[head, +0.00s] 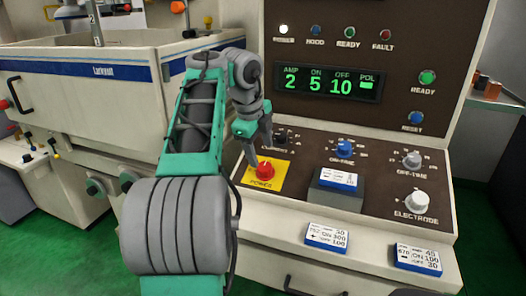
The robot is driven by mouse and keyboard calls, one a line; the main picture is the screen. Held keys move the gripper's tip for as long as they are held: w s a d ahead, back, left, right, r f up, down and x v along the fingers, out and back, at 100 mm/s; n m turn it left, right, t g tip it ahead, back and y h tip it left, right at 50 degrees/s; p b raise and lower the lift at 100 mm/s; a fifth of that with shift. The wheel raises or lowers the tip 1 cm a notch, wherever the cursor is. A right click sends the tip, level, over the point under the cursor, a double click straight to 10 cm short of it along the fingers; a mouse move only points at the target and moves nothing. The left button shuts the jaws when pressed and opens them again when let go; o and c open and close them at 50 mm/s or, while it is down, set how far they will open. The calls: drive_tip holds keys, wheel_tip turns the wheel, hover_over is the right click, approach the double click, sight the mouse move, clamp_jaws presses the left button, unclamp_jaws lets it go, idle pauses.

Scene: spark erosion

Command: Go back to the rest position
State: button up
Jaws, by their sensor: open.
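My gripper (261,148) is at the left part of the control panel, with its fingers pointing down just above the red power knob (265,170) on its yellow plate (276,180). The jaws are open and hold nothing that I can see. I cannot tell whether a fingertip touches the panel. My arm reaches up from the lower left and bends down over the panel. The display (328,82) reads AMP 2, ON 5, OFF 10, with a lit POL mark.
The panel holds a blue on-time knob (344,146), an off-time knob (412,159) and an electrode knob (416,202). One card lies on a grey block (338,194); two cards (327,236) (418,259) lie on the front ledge. A white tank (95,95) stands left.

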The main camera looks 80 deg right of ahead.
drive_tip(key=shift+a+r, duration=0.2)
drive_tip(key=shift+r, duration=0.25)
drive_tip(key=w+a+f+n+t+p, duration=0.2)
drive_tip(key=w+a+f+n+p, duration=0.15)
drive_tip(key=w+a+n, duration=1.7)
drive_tip(key=w+a+f+n+t+y, duration=0.1)
drive_tip(key=w+a+f+n, duration=0.15)
drive_tip(key=a, duration=0.35)
drive_tip(key=w+a+f+n, duration=0.2)
drive_tip(key=w+a+n, duration=0.15)
drive_tip(key=a, duration=0.25)
drive_tip(key=s+a+f+n+y, duration=0.1)
drive_tip(key=a+f+n, duration=0.3)
drive_tip(key=a, duration=0.5)
drive_tip(key=s+a+f+n+t+y+p, duration=0.1)
drive_tip(key=s+a+f+n, duration=0.2)
drive_tip(key=a+n, duration=0.6)
drive_tip(key=shift+s+a+f+y, duration=0.25)
drive_tip(key=shift+f+y, duration=0.15)
drive_tip(key=shift+f, duration=0.1)
